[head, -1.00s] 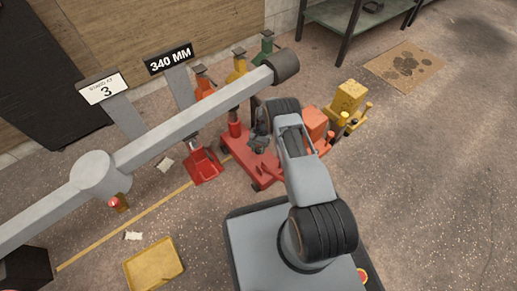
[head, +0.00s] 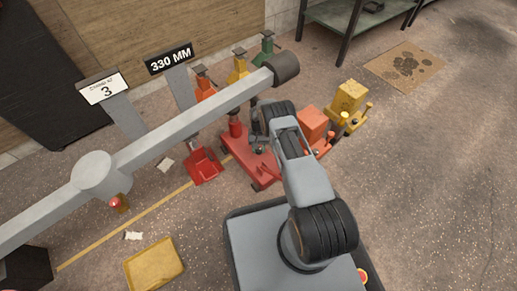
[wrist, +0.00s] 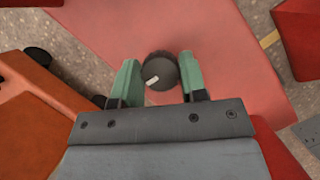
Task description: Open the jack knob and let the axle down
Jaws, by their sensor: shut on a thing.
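The axle (head: 180,127) is a long grey tube crossing the head view, with a dark cap at its right end. The red jack (head: 243,157) stands on the floor beneath its right part, its red post (head: 235,130) rising toward the tube; contact at the top is hidden. My gripper (wrist: 157,78) has green fingers shut on the jack knob (wrist: 158,66), a round dark knob with a white mark, on the red jack body (wrist: 220,30). In the head view the knob is hidden by my arm. The sign (head: 169,58) behind the axle reads 330 MM.
A white card (head: 103,88) shows a 3. Orange (head: 204,88), yellow (head: 238,68) and green (head: 267,45) stands are at the back. Orange (head: 313,122) and yellow (head: 347,98) units stand right of the jack. A yellow tray (head: 154,264) lies front left.

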